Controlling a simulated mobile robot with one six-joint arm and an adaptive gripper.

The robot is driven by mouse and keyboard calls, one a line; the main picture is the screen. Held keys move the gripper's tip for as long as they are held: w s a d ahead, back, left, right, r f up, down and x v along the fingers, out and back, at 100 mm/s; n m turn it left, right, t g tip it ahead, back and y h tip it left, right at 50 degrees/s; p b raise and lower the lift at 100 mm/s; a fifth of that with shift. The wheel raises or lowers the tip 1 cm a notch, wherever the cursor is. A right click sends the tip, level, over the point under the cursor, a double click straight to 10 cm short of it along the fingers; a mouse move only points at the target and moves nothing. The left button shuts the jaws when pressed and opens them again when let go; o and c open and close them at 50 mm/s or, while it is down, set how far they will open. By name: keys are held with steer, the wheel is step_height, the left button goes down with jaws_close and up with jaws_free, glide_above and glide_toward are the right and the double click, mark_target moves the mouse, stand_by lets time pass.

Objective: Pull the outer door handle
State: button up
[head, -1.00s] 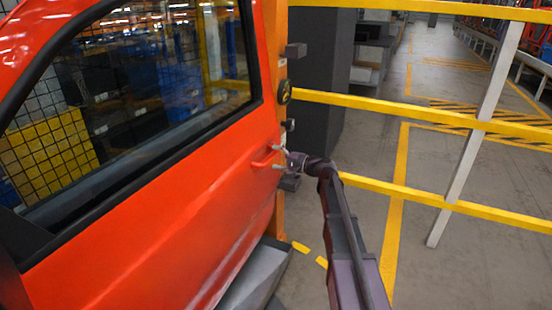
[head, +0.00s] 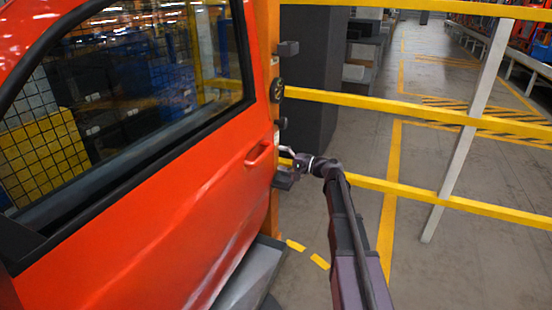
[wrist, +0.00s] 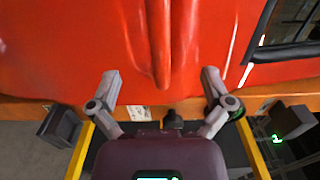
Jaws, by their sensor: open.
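The red door (head: 150,220) with a dark-framed window fills the left of the head view. Its outer handle (head: 258,153) is a red bar near the door's right edge. My gripper (head: 287,157) is just right of that edge, apart from the handle. In the wrist view the handle (wrist: 161,45) runs up and down the picture, ahead of and between my fingertips. My gripper (wrist: 161,76) is open there, with nothing between its fingers.
An orange post (head: 273,210) with dark brackets (head: 287,48) stands at the door's edge. Yellow rails (head: 400,107) cross behind my arm, with a white slanted post (head: 462,150) at right. A grey ledge (head: 250,275) lies below the door. Open floor is beyond the rails.

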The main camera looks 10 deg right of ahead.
steer(key=shift+v, duration=2.25)
steer(key=s+a+f+n+g+h, duration=0.4)
steer(key=s+a+f+g+h, duration=0.3)
steer(key=s+f, duration=0.55)
steer(key=s+d+f+n+g+h+p, duration=0.1)
steer(key=s+f+g+h, duration=0.2)
steer(key=s, duration=0.5)
steer(key=s+d+f+n+h, duration=0.2)
steer(key=s+h, duration=0.3)
steer(key=s, duration=0.2)
step_height(320, 180, up, 20)
steer(key=p, duration=2)
steer(key=shift+s+a+r+p, duration=0.2)
steer(key=shift+p, duration=0.1)
